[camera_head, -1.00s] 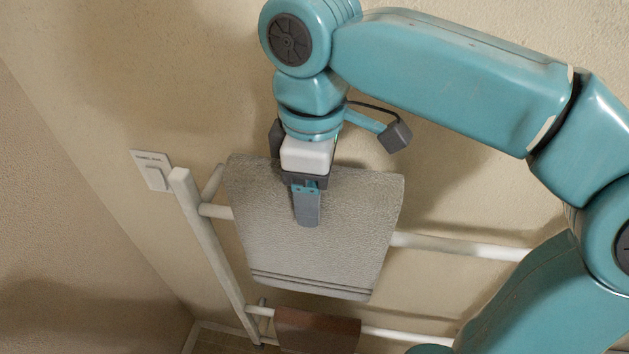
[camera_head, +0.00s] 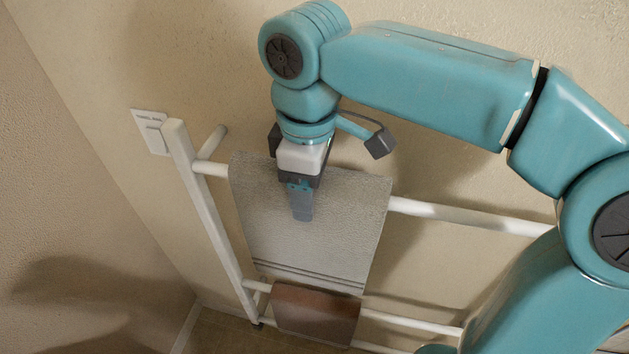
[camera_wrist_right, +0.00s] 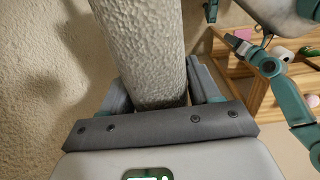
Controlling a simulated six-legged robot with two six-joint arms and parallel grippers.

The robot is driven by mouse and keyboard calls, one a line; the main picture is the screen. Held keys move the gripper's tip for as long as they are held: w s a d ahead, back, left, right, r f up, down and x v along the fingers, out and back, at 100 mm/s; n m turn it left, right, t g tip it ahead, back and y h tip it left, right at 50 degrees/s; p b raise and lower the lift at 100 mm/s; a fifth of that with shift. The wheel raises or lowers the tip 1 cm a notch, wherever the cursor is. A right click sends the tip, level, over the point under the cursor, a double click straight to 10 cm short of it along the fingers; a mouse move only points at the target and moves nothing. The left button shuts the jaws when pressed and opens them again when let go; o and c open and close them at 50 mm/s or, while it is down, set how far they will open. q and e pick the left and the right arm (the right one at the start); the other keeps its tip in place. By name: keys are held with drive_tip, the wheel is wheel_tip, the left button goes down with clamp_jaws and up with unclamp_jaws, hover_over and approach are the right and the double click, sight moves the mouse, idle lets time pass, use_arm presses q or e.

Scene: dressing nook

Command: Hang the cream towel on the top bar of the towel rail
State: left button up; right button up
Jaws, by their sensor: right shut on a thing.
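The cream towel (camera_head: 325,225) hangs at the top bar (camera_head: 470,218) of the white towel rail, near its left post (camera_head: 208,215). It covers part of that bar, and its striped lower hem reaches the brown cloth below. My right gripper (camera_head: 301,205) is shut on the towel's top part, one finger showing on the front face. The right wrist view shows the towel's rounded fold (camera_wrist_right: 150,45) between the fingers. Whether its back layer hangs behind the bar is hidden. My left gripper (camera_wrist_right: 240,44) seems to show small in that view; its jaws are unclear.
A brown cloth (camera_head: 315,318) hangs on the lower bar (camera_head: 410,325). A wall switch plate (camera_head: 150,130) is left of the rail. The top bar is bare right of the towel. A wooden shelf (camera_wrist_right: 265,95) stands at the right of the wrist view.

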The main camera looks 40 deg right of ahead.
drive_tip(key=shift+w+f, duration=0.2)
drive_tip(key=shift+f, duration=0.55)
drive_tip(key=shift+s+r, duration=0.15)
drive_tip(key=shift+s, duration=0.1)
drive_tip(key=o, duration=1.6)
drive_tip(key=shift+w, duration=0.25)
drive_tip(key=shift+c, duration=0.2)
drive_tip(key=shift+s, duration=0.15)
wheel_tip(320, 180, up, 15)
drive_tip(key=p, duration=0.3)
drive_tip(key=shift+r+p, duration=0.4)
drive_tip(key=shift+r, duration=0.2)
